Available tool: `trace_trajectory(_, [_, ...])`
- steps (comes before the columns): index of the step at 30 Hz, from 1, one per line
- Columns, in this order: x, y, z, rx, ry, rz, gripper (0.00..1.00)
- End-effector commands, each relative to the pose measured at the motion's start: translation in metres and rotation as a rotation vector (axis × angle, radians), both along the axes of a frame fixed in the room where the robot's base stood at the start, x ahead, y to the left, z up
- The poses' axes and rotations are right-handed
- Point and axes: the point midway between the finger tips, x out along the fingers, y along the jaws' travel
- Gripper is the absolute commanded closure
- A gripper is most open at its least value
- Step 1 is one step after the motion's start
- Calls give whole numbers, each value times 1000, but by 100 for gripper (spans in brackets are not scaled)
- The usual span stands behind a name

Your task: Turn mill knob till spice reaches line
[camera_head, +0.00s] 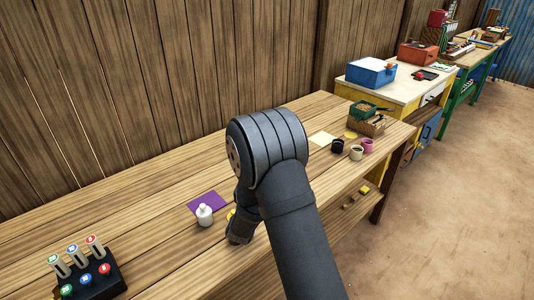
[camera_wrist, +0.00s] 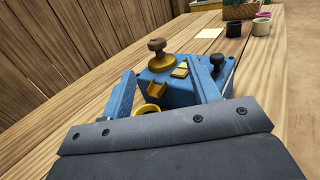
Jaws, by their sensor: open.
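In the wrist view a blue box-shaped body (camera_wrist: 168,91), which looks like the mill, stands on the wooden table. A brown knob (camera_wrist: 157,45) sits on a gold dome (camera_wrist: 158,62) on its top. A dark round knob (camera_wrist: 217,60) shows at its right side, and a yellow ring-shaped part (camera_wrist: 149,109) is at its near side. My gripper (camera_wrist: 162,69) is open, its fingers apart with the blue body showing between them; contact cannot be told. The spice and its line cannot be made out. In the head view my arm hides most of the mill.
A white bottle (camera_head: 204,216) stands by a purple sheet (camera_head: 207,202), left of my arm. A black rack (camera_head: 90,279) with tubes and coloured buttons is at the near left. Dark and pink cups (camera_head: 367,145) and a green-topped box (camera_head: 364,109) stand at the right end.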

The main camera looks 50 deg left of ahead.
Motion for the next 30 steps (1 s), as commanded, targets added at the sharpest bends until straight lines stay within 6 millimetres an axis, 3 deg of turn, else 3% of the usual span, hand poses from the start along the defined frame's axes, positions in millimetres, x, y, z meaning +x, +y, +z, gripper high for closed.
trace_trajectory(3, [-11, -5, -7, -14, 27, 45, 44])
trace_trajectory(8, [-3, 2, -9, -15, 33, 50, 44])
trace_trajectory(24, [86, 72, -9, -14, 29, 48, 44])
trace_trajectory(30, [111, 92, -8, -14, 30, 49, 44])
